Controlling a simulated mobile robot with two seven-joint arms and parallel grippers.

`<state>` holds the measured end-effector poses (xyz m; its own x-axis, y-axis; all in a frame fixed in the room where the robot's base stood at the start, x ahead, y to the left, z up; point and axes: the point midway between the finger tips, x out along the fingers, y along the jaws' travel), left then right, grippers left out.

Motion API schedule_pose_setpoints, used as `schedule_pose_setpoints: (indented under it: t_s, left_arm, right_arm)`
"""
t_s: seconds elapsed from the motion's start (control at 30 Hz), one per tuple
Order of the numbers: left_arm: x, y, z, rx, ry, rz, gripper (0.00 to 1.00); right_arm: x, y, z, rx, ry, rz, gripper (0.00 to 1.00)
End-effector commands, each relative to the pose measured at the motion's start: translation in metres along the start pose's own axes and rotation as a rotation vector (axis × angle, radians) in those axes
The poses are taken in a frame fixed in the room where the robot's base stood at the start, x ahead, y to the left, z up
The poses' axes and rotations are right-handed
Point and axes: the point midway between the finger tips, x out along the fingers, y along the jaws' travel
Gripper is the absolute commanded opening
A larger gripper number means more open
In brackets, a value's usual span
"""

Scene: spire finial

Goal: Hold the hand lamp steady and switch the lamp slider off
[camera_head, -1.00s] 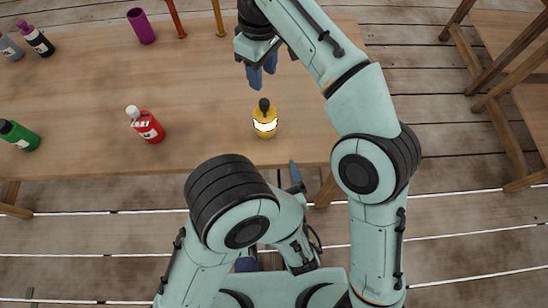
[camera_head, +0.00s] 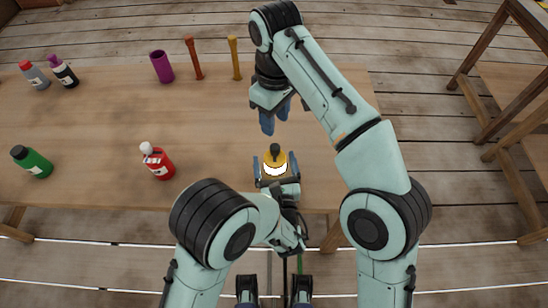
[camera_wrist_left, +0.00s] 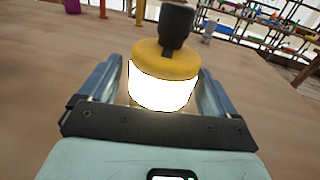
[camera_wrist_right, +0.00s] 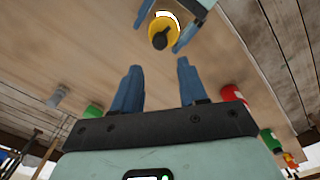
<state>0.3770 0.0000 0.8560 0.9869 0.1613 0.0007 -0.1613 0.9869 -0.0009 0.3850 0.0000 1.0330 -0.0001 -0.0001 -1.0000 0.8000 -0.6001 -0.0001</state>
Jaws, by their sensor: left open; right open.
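The hand lamp (camera_head: 275,160) stands upright near the table's front edge, yellow with a glowing white band and a dark knob on top. My left gripper (camera_head: 273,165) is open, with its fingers on either side of the lamp. In the left wrist view the lamp (camera_wrist_left: 162,85) sits between the two fingers, with gaps visible. My right gripper (camera_head: 276,118) is open and empty, behind the lamp. The right wrist view shows the lamp (camera_wrist_right: 162,32) beyond my right fingertips.
A red bottle (camera_head: 157,161) and a green bottle (camera_head: 32,161) stand to the left. A purple cup (camera_head: 161,66), a brown-red post (camera_head: 193,58) and a yellow post (camera_head: 234,58) stand at the back. The table (camera_head: 110,130) between them is clear.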

Motion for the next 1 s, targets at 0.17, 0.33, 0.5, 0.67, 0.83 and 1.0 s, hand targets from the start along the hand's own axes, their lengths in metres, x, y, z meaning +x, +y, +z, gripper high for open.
schedule_pose_setpoints:
  t_s: [0.17, 0.33, 0.5, 0.67, 0.83, 1.0]
  left_arm:
    - [0.013, 0.000, 0.000, 0.001, 0.001, 0.000, 0.91]
    - [0.015, 0.000, 0.000, 0.002, 0.001, -0.001, 0.91]
    - [0.015, 0.000, 0.000, 0.002, 0.001, -0.001, 0.81]
    - [0.015, 0.000, 0.000, 0.001, 0.001, -0.001, 0.30]
    - [0.014, 0.000, 0.000, 0.001, 0.001, -0.001, 0.30]
    - [0.014, 0.000, 0.000, 0.001, 0.001, -0.001, 0.30]
  right_arm:
    - [0.000, 0.000, 0.000, 0.000, 0.000, 0.000, 0.43]
    - [0.000, 0.000, 0.000, 0.000, 0.000, 0.000, 0.43]
    - [0.000, 0.000, 0.000, 0.000, 0.000, 0.000, 0.43]
    - [0.000, 0.000, 0.000, 0.000, 0.000, 0.000, 0.43]
    - [0.002, 0.004, 0.002, 0.002, 0.006, -0.019, 0.00]
    - [0.015, 0.032, 0.015, 0.010, 0.072, -0.153, 0.00]
